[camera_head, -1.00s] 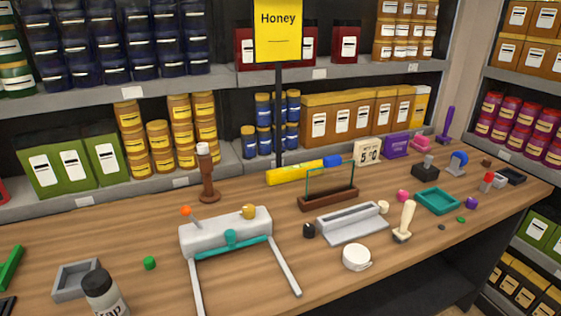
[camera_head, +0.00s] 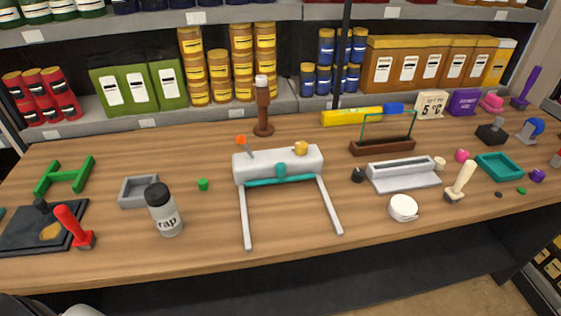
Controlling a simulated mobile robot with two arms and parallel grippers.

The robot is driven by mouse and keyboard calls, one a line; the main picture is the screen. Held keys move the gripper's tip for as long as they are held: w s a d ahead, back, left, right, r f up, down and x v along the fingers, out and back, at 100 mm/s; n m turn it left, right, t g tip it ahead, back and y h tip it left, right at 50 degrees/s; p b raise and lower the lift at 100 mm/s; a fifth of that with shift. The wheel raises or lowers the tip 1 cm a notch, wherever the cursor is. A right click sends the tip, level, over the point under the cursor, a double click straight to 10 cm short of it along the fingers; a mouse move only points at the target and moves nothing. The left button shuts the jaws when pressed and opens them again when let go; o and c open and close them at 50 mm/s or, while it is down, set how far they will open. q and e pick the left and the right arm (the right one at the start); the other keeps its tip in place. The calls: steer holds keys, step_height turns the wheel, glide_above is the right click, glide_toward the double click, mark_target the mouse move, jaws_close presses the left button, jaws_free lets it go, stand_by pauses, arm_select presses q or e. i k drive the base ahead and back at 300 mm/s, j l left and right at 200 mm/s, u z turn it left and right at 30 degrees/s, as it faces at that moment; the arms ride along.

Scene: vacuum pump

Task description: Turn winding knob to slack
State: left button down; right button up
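A white box-shaped device (camera_head: 255,166) lies on the wooden counter near the middle of the head view. On its top are a gold knob (camera_head: 301,148) at the right and an orange-tipped lever (camera_head: 241,141) at the left. A teal knob (camera_head: 281,171) sits at its front on a teal bar. Two grey legs reach from the bar toward the front edge. I cannot tell which of these is the winding knob, or its setting. Neither gripper is in view. A pale rounded shape at the bottom left corner may be part of me.
The counter's front strip is mostly clear.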

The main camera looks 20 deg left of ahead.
mark_target(300, 146)
steer(key=j+u, duration=0.4)
steer(key=i+j+u, duration=0.1)
steer(key=j+u, duration=0.25)
